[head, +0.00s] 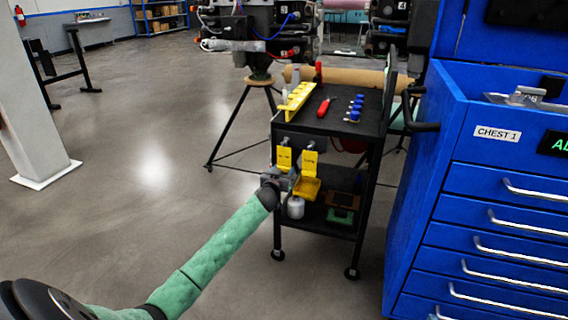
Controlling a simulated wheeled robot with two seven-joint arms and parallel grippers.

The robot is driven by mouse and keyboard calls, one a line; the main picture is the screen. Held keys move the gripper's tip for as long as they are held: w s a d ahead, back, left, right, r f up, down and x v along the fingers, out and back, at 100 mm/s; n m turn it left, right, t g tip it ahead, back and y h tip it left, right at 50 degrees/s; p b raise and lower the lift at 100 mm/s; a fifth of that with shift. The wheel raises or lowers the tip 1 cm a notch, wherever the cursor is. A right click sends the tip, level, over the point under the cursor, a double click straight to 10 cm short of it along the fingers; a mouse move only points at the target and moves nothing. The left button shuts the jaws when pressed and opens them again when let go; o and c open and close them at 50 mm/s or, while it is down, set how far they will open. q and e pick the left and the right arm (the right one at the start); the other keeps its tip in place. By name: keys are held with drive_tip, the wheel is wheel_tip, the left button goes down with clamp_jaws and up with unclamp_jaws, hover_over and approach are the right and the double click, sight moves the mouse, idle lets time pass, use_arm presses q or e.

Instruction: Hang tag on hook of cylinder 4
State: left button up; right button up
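Yellow tags hang on the near end of the black cart: a left one (284,158) and a right one (310,160). A larger yellow piece (307,187) sits just below the right tag. My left gripper (286,181), at the end of the green-sleeved arm, is at the cart's near end, just below the left tag. It is too small to tell whether its fingers are open or touch anything. A small white label that seems to read 4 (402,5) is on the dark machinery at top right; I cannot make out its hook. My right gripper is out of view.
The black cart (335,125) carries a yellow rack (297,97), a red-handled tool (324,107) and blue-capped items (355,108). A blue tool chest (420,200) stands close on the right. A tripod stand (237,125) is behind the cart. Open floor lies left.

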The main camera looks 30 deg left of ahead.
use_arm(q)
drive_tip(key=c, duration=0.4)
drive_tip(key=shift+c, duration=0.2)
drive_tip(key=shift+p+v, duration=0.9)
drive_tip(key=shift+v, duration=0.8)
idle(0.5)
drive_tip(key=shift+p+v, duration=0.75)
drive_tip(key=shift+v, duration=1.05)
